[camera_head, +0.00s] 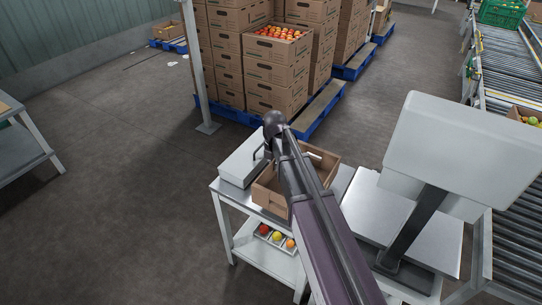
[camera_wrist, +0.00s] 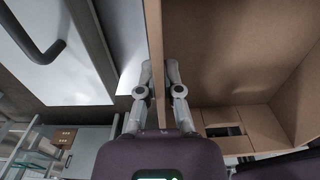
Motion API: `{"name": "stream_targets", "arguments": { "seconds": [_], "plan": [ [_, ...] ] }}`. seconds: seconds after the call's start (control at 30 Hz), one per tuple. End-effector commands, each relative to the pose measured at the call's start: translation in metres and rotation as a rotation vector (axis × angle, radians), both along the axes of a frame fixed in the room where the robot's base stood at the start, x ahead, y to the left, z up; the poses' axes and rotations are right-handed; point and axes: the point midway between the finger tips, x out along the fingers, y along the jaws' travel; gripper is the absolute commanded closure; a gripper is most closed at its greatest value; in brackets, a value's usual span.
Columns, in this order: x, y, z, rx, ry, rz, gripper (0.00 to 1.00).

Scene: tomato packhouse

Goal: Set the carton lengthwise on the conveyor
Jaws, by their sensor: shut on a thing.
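The open brown carton (camera_head: 270,199) is at the small white table in the head view, partly behind my arm. It looks empty in the wrist view (camera_wrist: 235,45). My gripper (camera_wrist: 159,76) is shut on one carton side wall, with one finger on each side of it. In the head view my arm hides the gripper. I cannot tell whether the carton rests on the table or hangs just above it. The roller conveyor (camera_head: 523,215) runs along the right edge of the head view, beyond the scale.
A white box with a dark handle (camera_head: 241,166) stands left of the carton. A scale with a steel plate (camera_head: 382,214) and large white display (camera_head: 465,145) stands between carton and conveyor. Fruit (camera_head: 277,236) lies on the lower shelf. Stacked cartons (camera_head: 275,75) stand behind on blue pallets.

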Motion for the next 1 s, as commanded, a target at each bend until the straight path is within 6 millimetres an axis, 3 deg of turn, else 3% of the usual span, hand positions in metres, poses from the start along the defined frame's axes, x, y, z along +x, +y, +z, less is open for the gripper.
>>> {"name": "stream_targets", "arguments": {
  "seconds": [0.03,0.1,0.4,0.6,1.0],
  "plan": [
    [-0.018,-0.003,0.002,0.0,0.0,0.0,1.0],
    [-0.033,-0.005,0.004,0.0,0.0,0.0,1.0],
    [-0.078,-0.012,0.008,0.0,0.0,0.0,1.0],
    [-0.09,-0.013,0.009,0.0,0.0,0.0,1.0],
    [-0.092,-0.014,0.009,0.0,0.0,0.0,1.0]
  ]
}}
